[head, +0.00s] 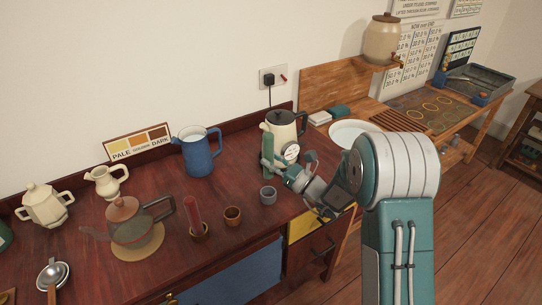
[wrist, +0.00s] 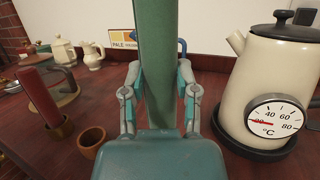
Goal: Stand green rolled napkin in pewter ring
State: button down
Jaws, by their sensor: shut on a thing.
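The green rolled napkin (head: 267,146) is upright in my gripper (head: 279,168), above the right part of the dark wooden counter. In the wrist view, the napkin (wrist: 158,50) stands between the two fingers of my gripper (wrist: 160,95), which are shut on it. Its lower end is hidden behind my gripper there. The grey pewter ring (head: 268,196) stands empty on the counter, below and in front of the napkin in the head view, and apart from it. I cannot make out the pewter ring in the wrist view.
A brown ring (head: 232,216) stands left of the pewter ring. A red rolled napkin (head: 193,212) stands in a brass-coloured ring (head: 199,233). A cream kettle with a dial (wrist: 270,85) is close to my gripper's right. A blue jug (head: 196,153) and glass teapot (head: 132,222) stand further left.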

jog(key=shift+a+f, duration=0.25)
jog(key=shift+f, duration=1)
jog(key=shift+d+f, duration=0.1)
jog(key=shift+f, duration=2.65)
jog(key=shift+c, duration=1.4)
grip_release()
jog(key=shift+s+d, duration=0.1)
jog(key=v, duration=1.1)
jog(key=shift+s+d+f, duration=0.2)
jog(key=shift+d, duration=0.1)
